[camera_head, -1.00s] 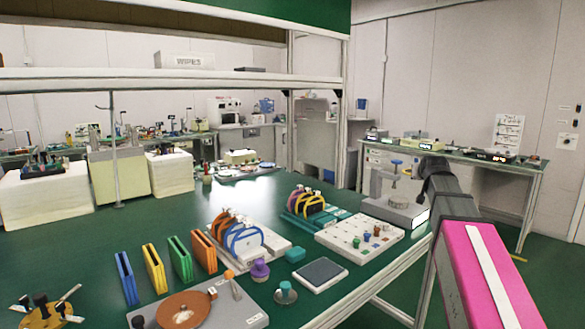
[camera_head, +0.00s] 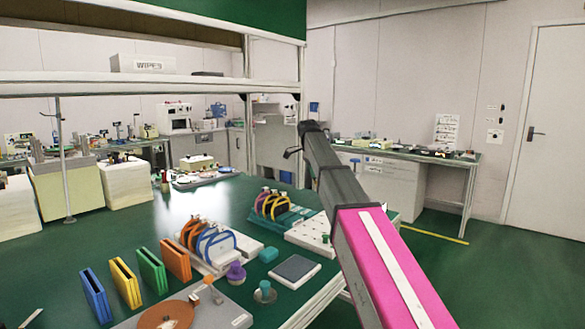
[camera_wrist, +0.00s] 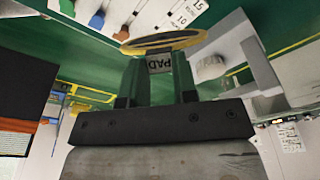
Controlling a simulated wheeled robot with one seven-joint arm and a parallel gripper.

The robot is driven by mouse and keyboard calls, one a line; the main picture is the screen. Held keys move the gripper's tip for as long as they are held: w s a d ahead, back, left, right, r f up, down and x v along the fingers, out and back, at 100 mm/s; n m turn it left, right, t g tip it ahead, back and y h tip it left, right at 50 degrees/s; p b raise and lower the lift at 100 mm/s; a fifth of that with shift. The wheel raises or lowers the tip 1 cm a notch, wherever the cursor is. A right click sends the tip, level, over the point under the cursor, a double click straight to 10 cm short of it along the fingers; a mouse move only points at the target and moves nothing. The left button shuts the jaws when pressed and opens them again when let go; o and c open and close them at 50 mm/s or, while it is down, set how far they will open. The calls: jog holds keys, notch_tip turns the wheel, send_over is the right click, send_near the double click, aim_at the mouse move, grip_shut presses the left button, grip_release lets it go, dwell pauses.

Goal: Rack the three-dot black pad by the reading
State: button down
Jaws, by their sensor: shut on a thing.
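In the wrist view my gripper (camera_wrist: 160,75) has green fingers shut on a pad (camera_wrist: 163,43) with a yellow rim and dark face, seen nearly edge-on. A tag reading PAD sits between the fingers. No dots can be made out on it. In the head view my arm reaches over the bench's right edge and its dark end hides the fingers and pad. One rack (camera_head: 285,222) on a teal base holds several hoop-shaped pieces. Another rack (camera_head: 238,262) on a white base holds orange and blue ones. I cannot read any display clearly.
Blue (camera_head: 95,296), yellow (camera_head: 126,284), green (camera_head: 151,271) and orange (camera_head: 175,258) upright holders line the bench front. A white peg board (camera_head: 305,235) is partly behind my arm. A far counter (camera_head: 400,158) stands beyond.

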jog(key=a+r+m+t+y, duration=0.2)
jog(key=a+m+y, duration=0.3)
jog(key=a+m, duration=0.3)
jog(key=shift+s+a+m, duration=0.3)
jog(key=shift+s+m, duration=0.15)
jog(key=shift+m, duration=0.65)
jog(key=shift+r, duration=0.2)
jog(key=shift+f, duration=0.1)
jog(key=shift+f, duration=2.8)
jog(key=shift+f, duration=2.65)
jog(key=c, duration=0.8)
grip_release()
jog(key=shift+d, duration=0.1)
